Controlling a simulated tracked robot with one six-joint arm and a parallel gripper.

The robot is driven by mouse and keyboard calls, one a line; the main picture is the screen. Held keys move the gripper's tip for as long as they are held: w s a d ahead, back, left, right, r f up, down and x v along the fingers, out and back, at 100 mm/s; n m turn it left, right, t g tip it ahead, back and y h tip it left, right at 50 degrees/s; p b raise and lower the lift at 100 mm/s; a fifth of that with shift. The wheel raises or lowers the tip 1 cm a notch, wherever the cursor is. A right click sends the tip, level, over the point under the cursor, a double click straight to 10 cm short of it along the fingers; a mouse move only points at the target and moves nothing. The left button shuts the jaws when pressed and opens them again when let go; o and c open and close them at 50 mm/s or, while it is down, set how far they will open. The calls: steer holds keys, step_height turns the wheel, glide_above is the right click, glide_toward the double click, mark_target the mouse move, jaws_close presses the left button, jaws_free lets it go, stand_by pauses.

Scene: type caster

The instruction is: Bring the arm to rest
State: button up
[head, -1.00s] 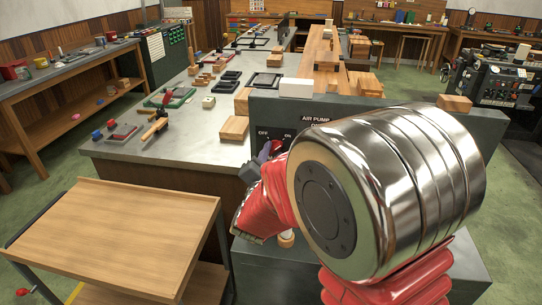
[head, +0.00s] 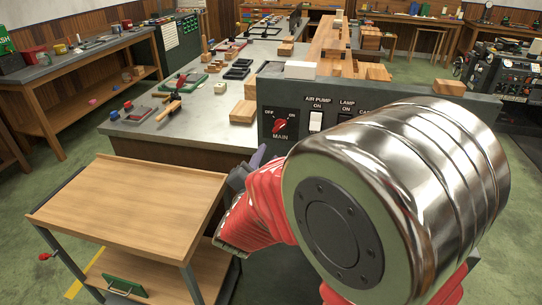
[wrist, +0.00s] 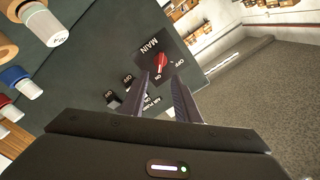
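My arm fills the right front of the head view, with a large chrome joint and red links. My gripper (wrist: 160,77) shows in the wrist view with its two dark fingers apart and nothing between them. In the head view only part of it shows, beside the red link and below the panel. The dark control panel (head: 392,100) carries a red MAIN knob (head: 281,126) between OFF and ON marks. The knob also shows in the wrist view (wrist: 161,63), beyond the fingertips and apart from them. My arm hides the panel's lower right part.
A wooden-topped cart (head: 130,200) stands at the left front. The grey workbench (head: 190,125) behind it holds tools and wooden blocks. A white AIR PUMP switch (head: 316,121) sits right of the knob. Open green floor (head: 60,175) lies left of the cart.

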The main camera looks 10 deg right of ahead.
steer(key=shift+s, duration=0.1)
steer(key=s+a+f+n+g+y, duration=0.1)
steer(key=a+f+n+g+y, duration=0.3)
steer(key=a+f+n+y, duration=0.4)
steer(key=s+a+f+n+g+y, duration=0.25)
steer(key=s+a+f+g, duration=0.2)
steer(key=s, duration=0.45)
steer(key=s+d+r+n+g+h, duration=0.1)
steer(key=s+d+r+n+g, duration=0.2)
steer(key=s, duration=0.4)
steer(key=s+d+r+n+g+h, duration=0.1)
steer(key=s+d+r+n, duration=0.1)
steer(key=s+d, duration=0.45)
steer(key=s+d+r+m+t+h, duration=0.1)
steer(key=s+d+r, duration=0.4)
steer(key=d+r, duration=0.1)
steer(key=shift+d+r+t, duration=0.2)
steer(key=shift+r+t, duration=0.15)
steer(key=shift+r, duration=0.3)
